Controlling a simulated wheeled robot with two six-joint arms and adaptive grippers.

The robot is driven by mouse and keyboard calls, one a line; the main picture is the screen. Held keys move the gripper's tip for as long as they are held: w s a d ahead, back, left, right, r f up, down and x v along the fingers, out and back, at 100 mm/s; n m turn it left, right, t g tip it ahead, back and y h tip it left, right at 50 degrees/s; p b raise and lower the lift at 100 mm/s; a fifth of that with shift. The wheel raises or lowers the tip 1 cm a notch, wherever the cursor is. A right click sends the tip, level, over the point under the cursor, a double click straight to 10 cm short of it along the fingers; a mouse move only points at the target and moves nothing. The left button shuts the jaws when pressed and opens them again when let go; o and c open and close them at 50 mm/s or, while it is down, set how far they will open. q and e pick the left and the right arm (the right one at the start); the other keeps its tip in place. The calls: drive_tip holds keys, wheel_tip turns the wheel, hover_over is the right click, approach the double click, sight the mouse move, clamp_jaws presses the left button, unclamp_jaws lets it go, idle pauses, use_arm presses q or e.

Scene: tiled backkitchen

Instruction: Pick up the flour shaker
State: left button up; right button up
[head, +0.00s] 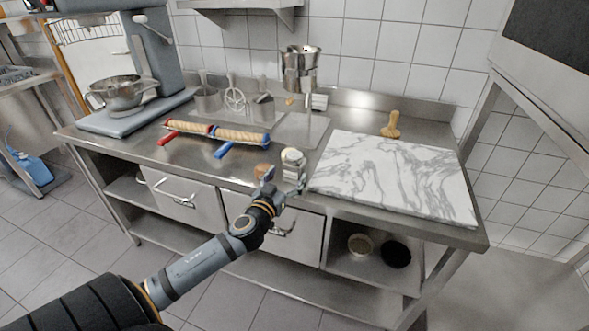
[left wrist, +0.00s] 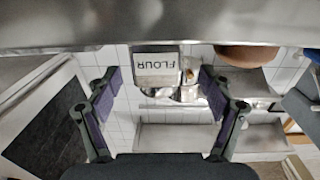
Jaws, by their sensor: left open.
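The flour shaker (head: 293,167) stands upright near the front edge of the steel worktop, left of the marble slab. It has a pale rounded top. In the left wrist view, which looks upside down, its label reads FLOUR (left wrist: 157,66). My left gripper (head: 283,184) is open and empty just in front of the shaker at the table edge. In the left wrist view its fingers (left wrist: 160,90) are spread to either side of the shaker, which lies beyond the tips; no contact shows. My right gripper is not in view.
A brown round object (head: 262,170) stands just left of the shaker. The marble slab (head: 395,178) with a wooden tool (head: 391,125) lies to the right. A mixer (head: 150,60) stands far left.

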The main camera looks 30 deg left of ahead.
sight(291, 172)
use_arm(q)
drive_tip(key=w, duration=0.1)
drive_tip(key=w+p, duration=0.1)
drive_tip(key=w, duration=0.1)
drive_tip(key=w+p, duration=0.1)
drive_tip(key=w, duration=0.1)
drive_tip(key=shift+a+r, duration=0.1)
drive_tip(key=shift+a, duration=0.15)
drive_tip(key=shift+w, duration=0.1)
drive_tip(key=shift+c, duration=1)
drive_tip(key=c, duration=1.2)
drive_tip(key=shift+o, duration=0.2)
wheel_tip(291, 172, up, 10)
drive_tip(key=shift+f+p, duration=0.1)
drive_tip(key=shift+p, duration=0.5)
